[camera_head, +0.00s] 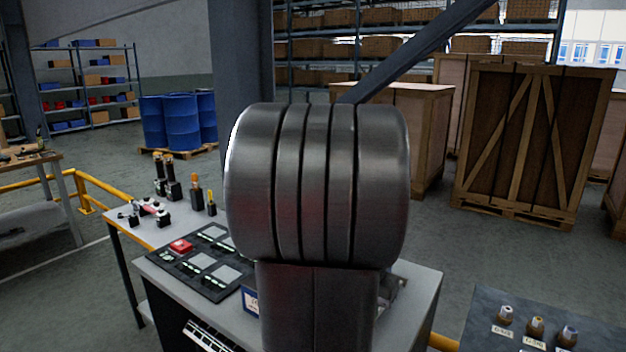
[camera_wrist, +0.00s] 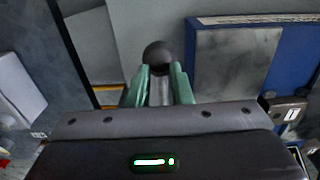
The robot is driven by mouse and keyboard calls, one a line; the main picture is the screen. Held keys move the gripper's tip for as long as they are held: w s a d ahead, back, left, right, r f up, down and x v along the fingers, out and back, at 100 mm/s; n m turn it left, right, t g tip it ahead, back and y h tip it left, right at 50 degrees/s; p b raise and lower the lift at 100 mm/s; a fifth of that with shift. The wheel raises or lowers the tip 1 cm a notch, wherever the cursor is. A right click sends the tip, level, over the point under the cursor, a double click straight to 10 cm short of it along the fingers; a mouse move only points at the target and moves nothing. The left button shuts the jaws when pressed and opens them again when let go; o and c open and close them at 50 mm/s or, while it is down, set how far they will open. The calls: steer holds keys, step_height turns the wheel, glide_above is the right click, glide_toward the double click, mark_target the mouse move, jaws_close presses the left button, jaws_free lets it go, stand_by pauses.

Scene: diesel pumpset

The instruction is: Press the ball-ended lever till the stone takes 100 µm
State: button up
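In the wrist view, a dark round ball (camera_wrist: 157,55) sits at the tips of my gripper (camera_wrist: 160,70). The two green fingers stand apart, one on each side of the ball's lower part. A grey strip, perhaps the lever's rod, shows between the fingers below the ball. I cannot tell whether the fingers touch or squeeze the ball. In the head view, my own arm covers the middle, and the ball and my fingers are hidden. No stone or micrometre reading can be made out.
In the wrist view, a blue-framed grey panel (camera_wrist: 237,65) is right of the ball. In the head view, a button panel (camera_head: 205,262) lies on a grey bench, with upright handles (camera_head: 172,190) behind. A dark panel with knobs (camera_head: 537,325) is at lower right. Wooden crates (camera_head: 530,145) stand behind.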

steer(key=shift+s+f, duration=0.1)
steer(key=shift+f, duration=0.55)
steer(key=w+d+r+p, duration=0.2)
steer(key=w+r+p, duration=0.1)
steer(key=r+p, duration=1)
step_height(320, 180, up, 3)
steer(key=shift+f+p, duration=0.15)
steer(key=shift+p, duration=0.15)
steer(key=shift+s, duration=0.1)
